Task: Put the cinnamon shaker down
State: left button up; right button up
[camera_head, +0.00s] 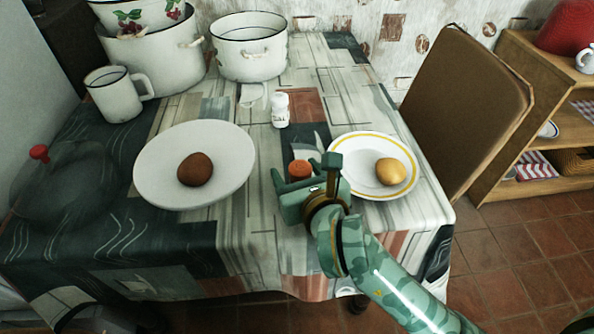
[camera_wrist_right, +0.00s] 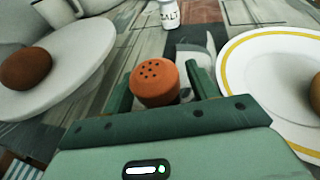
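The cinnamon shaker (camera_head: 299,169) shows only its orange cap with dark holes; its body is hidden behind my right gripper. In the right wrist view the cap (camera_wrist_right: 155,84) is upright between the two green fingers. My right gripper (camera_head: 306,173) is around the shaker near the table's front, left of the yellow-rimmed plate. In the right wrist view (camera_wrist_right: 160,80) the left finger is close beside the cap and a gap shows at the right finger, so the gripper looks open. Whether the hidden shaker base touches the table cannot be seen. My left gripper is not in view.
A salt shaker (camera_head: 280,110) stands behind. A white plate with a brown egg-like item (camera_head: 195,169) is left; a yellow-rimmed plate (camera_head: 362,146) with a yellow item is right. A mug (camera_head: 113,97) and pots (camera_head: 249,50) stand farther back. A chair (camera_head: 465,100) is at right.

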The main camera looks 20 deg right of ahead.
jog(key=shift+r, duration=0.1)
jog(key=shift+s+r+p, duration=0.2)
jog(key=shift+p, duration=0.1)
jog(key=p+v, duration=0.3)
jog(key=v, duration=0.7)
jog(key=shift+s+r, duration=0.15)
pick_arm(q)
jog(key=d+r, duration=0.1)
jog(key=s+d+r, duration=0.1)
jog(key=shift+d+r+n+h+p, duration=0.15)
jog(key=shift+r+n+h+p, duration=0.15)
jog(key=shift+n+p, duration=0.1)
pick_arm(e)
jog(key=shift+s, duration=0.6)
